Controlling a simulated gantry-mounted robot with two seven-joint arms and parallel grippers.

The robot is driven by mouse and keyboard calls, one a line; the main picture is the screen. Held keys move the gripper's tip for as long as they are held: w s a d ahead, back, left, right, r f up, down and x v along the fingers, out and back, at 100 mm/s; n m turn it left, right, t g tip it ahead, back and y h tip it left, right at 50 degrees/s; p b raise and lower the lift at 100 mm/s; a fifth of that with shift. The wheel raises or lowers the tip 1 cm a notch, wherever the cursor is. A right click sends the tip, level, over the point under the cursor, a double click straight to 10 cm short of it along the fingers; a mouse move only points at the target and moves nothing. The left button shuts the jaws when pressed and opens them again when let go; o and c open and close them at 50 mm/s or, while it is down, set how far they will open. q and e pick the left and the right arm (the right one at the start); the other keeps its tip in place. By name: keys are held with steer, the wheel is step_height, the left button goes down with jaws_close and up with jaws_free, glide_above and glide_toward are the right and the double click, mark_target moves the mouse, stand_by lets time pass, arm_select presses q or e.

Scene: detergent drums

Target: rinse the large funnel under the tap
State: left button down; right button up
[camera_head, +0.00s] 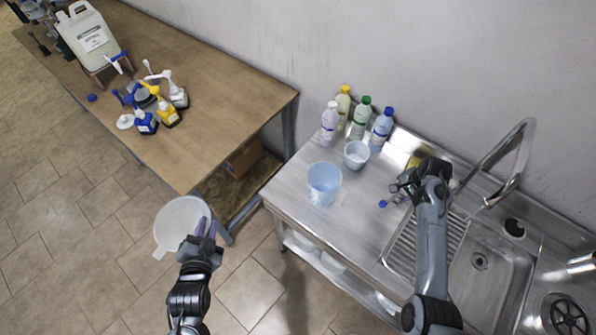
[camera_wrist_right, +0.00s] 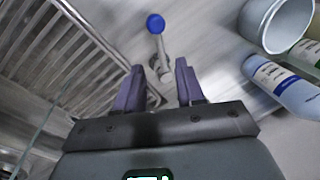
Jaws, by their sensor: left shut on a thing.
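The large funnel (camera_head: 176,222) is whitish and translucent, held over the floor between the wooden table and the steel sink unit. My left gripper (camera_head: 205,228) is shut on its rim side. The tap (camera_head: 518,150) is a tall curved steel spout over the sink basin (camera_head: 488,270) at the right. My right gripper (camera_head: 402,187) is over the steel worktop near the drainboard. In the right wrist view its fingers (camera_wrist_right: 159,85) are apart, with a small blue-ended grey part (camera_wrist_right: 156,24) beyond and between them; contact is not clear.
A blue translucent beaker (camera_head: 323,184), a small cup (camera_head: 356,154) and several bottles (camera_head: 361,117) stand on the worktop. The ribbed drainboard (camera_head: 400,255) lies left of the basin. The wooden table (camera_head: 215,70) holds a jerrycan (camera_head: 90,40) and pump bottles.

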mark_target(391, 200)
steer(key=f, duration=0.4)
steer(key=w+f, duration=0.1)
steer(key=f, duration=0.1)
steer(key=shift+a+f, duration=0.2)
steer(key=shift+a, duration=0.05)
jaws_close()
